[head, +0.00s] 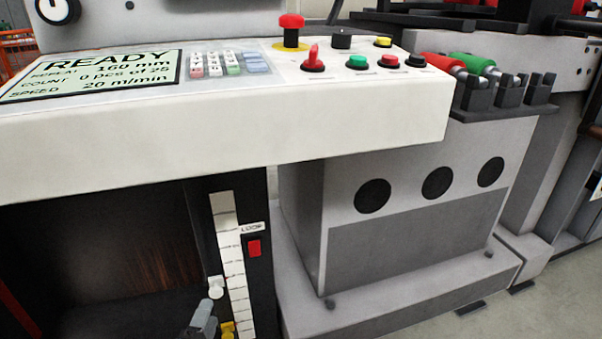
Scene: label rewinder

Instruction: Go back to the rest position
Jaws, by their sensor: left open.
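A small part of my left gripper (204,318) shows as a grey tip at the bottom edge, left of centre. It is in front of the lower part of the machine, beside the white graduated strip (232,262). Most of this gripper and its arm are outside the picture. I see nothing held at the part that shows. My right gripper is not in view.
A white control panel (220,130) juts out above, with a READY display (95,75), a red mushroom button (291,28) and several small buttons. Red and green handled tools (475,62) sit in a dark rack at its right. A grey cabinet (400,220) stands below.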

